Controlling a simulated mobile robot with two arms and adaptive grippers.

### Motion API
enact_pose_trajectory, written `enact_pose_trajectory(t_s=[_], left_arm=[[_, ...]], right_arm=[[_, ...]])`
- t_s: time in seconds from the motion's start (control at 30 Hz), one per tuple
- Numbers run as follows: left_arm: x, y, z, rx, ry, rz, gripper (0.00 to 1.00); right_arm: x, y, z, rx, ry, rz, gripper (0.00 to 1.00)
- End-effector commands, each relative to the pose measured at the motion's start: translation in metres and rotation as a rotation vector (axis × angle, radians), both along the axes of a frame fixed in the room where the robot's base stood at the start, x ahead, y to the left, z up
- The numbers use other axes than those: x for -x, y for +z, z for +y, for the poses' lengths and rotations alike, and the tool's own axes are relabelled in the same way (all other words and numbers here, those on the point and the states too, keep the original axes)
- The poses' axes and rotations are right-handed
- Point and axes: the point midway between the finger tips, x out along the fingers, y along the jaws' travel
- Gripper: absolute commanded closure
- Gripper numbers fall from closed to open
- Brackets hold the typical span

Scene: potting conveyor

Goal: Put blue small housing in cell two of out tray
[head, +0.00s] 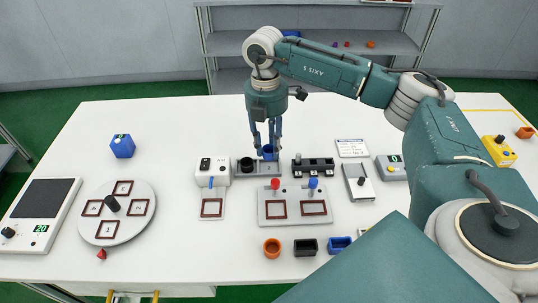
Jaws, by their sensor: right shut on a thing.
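My right gripper (268,136) points down at the back middle of the table and is shut on a small round blue housing (268,151). The housing is at or just above the right part of a low grey tray (276,170), which seems to be the out tray. I cannot tell whether the housing touches the tray. A black round housing (247,164) is in the tray's left part, beside the gripper. The fingers hide part of the blue housing. My left gripper is not in view.
A white machine (212,172) stands close left of the tray and a black rack (313,167) close right. A grey plate (295,218) with red and blue knobs lies in front. An orange cup (272,248), black box (306,247) and blue box (340,245) are nearer. A turntable (118,228) stands left.

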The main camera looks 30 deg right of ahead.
Motion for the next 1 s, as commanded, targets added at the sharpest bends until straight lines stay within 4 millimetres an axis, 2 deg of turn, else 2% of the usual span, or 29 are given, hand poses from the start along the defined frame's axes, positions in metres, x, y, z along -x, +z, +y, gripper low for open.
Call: enact_pose_trajectory(t_s=[0.4, 0.77, 0.8, 0.83, 1.0], left_arm=[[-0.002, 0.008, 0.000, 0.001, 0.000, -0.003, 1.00], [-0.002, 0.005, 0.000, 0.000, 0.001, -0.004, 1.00], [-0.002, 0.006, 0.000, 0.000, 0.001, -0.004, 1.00], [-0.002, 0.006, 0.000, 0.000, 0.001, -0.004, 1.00], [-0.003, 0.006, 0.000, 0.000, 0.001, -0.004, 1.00]], right_arm=[[0.001, -0.046, 0.000, -0.001, 0.001, 0.001, 0.86], [0.000, -0.051, 0.000, -0.001, 0.002, 0.000, 0.86], [0.000, -0.050, 0.000, -0.001, 0.002, 0.000, 0.67], [0.000, -0.050, 0.000, -0.001, 0.002, 0.000, 0.63], [0.000, -0.050, 0.000, 0.000, 0.002, 0.000, 0.63]])
